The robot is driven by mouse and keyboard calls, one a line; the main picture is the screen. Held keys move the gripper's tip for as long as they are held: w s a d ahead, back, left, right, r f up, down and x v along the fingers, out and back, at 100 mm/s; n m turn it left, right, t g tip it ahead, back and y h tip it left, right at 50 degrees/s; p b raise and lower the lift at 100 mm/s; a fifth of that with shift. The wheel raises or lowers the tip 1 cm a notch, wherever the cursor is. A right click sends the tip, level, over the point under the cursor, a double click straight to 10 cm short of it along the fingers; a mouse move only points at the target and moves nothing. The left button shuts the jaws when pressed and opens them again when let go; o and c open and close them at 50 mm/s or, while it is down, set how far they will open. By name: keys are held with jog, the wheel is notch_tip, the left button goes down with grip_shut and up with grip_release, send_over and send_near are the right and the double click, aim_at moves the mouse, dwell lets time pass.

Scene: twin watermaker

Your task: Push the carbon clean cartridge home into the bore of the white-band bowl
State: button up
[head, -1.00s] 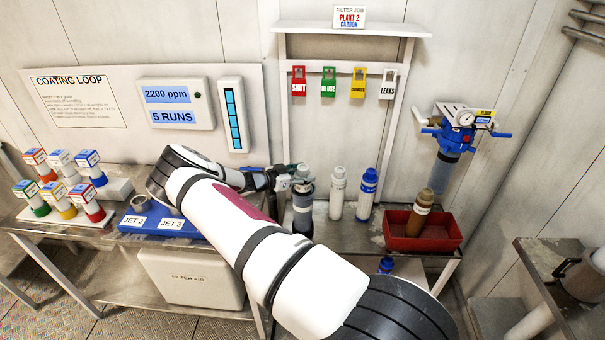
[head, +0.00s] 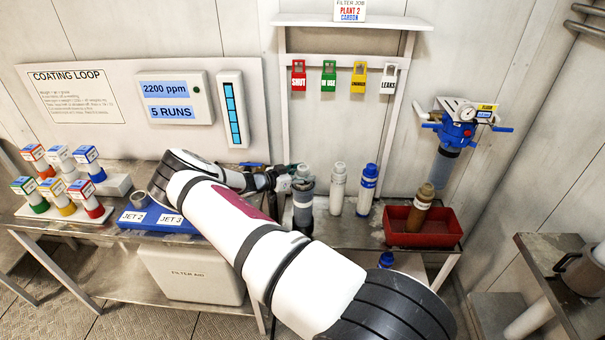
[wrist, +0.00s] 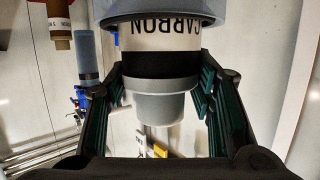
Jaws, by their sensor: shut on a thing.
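My gripper (wrist: 163,95) is shut on the grey cap (wrist: 163,98) of the carbon cartridge, with green-padded fingers on either side. The wrist view is upside down. The cartridge's white CARBON label (wrist: 166,40) and a black band show between the cap and the grey-blue rim (wrist: 160,8) of the bowl. The cartridge's other end is hidden inside the bowl, so its depth cannot be told. In the head view the dark grey bowl (head: 303,215) stands upright on the bench, and my gripper (head: 291,178) is at the cartridge top above it. No white band is clear on it.
A white bottle-like cartridge (head: 337,190) and a blue-capped one (head: 367,188) stand close to the right. A red tray (head: 440,238) holds a brown cartridge (head: 420,207). A blue JET rack (head: 150,222) lies left. The wall frame stands behind.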

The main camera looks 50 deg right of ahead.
jog(key=shift+f, duration=1)
jog(key=o, duration=1.1)
jog(key=shift+c, duration=0.2)
jog(key=v, duration=1.2)
